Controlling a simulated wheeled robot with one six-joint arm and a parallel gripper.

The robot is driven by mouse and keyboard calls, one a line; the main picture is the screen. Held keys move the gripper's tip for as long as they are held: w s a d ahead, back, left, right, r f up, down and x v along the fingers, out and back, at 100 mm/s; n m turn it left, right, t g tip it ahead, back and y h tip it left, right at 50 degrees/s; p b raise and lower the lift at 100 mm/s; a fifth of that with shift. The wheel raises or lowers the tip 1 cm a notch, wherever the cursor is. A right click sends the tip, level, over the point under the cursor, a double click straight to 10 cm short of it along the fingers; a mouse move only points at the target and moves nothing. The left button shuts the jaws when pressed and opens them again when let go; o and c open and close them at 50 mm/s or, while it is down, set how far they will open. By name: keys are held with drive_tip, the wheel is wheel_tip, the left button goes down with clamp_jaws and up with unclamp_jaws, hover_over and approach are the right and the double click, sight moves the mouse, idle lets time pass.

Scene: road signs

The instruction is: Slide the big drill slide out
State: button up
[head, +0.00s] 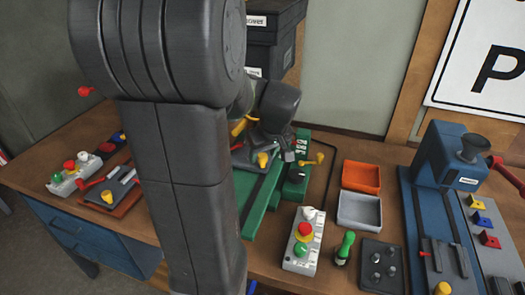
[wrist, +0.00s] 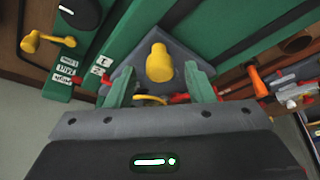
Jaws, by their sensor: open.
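A dark grey slide plate with a yellow knob sits on the green machine bed; I take it for the big drill slide. The knob shows in the wrist view (wrist: 159,62) and in the head view (head: 263,160). The plate shows around it in the wrist view (wrist: 182,57). My gripper (wrist: 156,72) is open, its two green fingers on either side of the knob. I cannot tell whether either finger touches it. My arm hides much of the machine in the head view.
A green control box (head: 295,186) with a yellow crank (head: 313,160) stands beside the bed. A white button box (head: 304,240), an orange tray (head: 361,177) and a grey tray (head: 360,211) are to its right. A blue machine (head: 440,160) stands farther right.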

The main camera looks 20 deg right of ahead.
drive_tip(key=shift+f, duration=0.15)
clamp_jaws()
drive_tip(key=shift+a, duration=0.1)
drive_tip(key=shift+s+a+f, duration=0.1)
drive_tip(key=shift+s+a, duration=0.05)
drive_tip(key=shift+s, duration=0.05)
drive_tip(key=s+a, duration=0.3)
drive_tip(key=s, duration=0.1)
drive_tip(key=s+a+b, duration=0.1)
drive_tip(key=s+a, duration=0.3)
drive_tip(key=s, duration=0.1)
drive_tip(key=s+a, duration=0.3)
drive_tip(key=s, duration=0.1)
drive_tip(key=shift+s+a, duration=0.15)
drive_tip(key=shift+s, duration=0.2)
drive_tip(key=shift+s+a, duration=0.5)
drive_tip(key=shift+s, duration=0.2)
